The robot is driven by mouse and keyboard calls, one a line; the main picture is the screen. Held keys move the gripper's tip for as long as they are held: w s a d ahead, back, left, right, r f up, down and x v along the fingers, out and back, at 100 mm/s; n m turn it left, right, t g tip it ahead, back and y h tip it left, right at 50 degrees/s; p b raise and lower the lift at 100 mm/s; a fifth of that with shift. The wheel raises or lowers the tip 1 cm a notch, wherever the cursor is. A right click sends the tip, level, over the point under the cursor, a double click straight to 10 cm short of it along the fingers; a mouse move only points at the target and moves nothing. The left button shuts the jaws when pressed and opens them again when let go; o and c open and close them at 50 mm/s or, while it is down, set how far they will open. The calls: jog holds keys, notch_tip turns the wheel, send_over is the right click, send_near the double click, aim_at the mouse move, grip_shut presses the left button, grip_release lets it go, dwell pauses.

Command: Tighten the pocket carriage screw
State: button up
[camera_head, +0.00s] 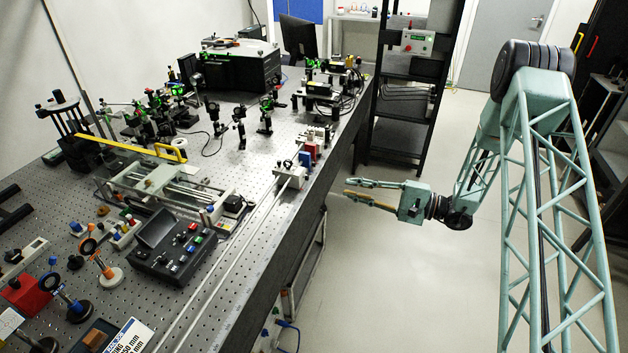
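My gripper (350,188) hangs over the floor just right of the bench edge, pointing left. Its two fingers are apart and nothing shows between them. A small pale carriage-like block (291,178) sits near the bench's right edge, at the far end of a long light rail (222,278). A small dark knob (287,164) shows on top of it. My gripper is to the right of this block and apart from it. I cannot tell whether this is the pocket carriage, and no screw can be made out at this size.
The perforated bench (255,160) carries many optics mounts. Blue and red blocks (307,157) stand just behind the pale block. A black control box (172,247) and a slide stage (165,186) lie to its left. A black shelf rack (408,105) stands behind my gripper. The floor (400,290) is clear.

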aim_at(306, 178)
jog(key=shift+a, duration=0.1)
dwell(0.3)
jog(key=shift+x, duration=6.8)
jog(key=shift+c, duration=0.8)
grip_shut()
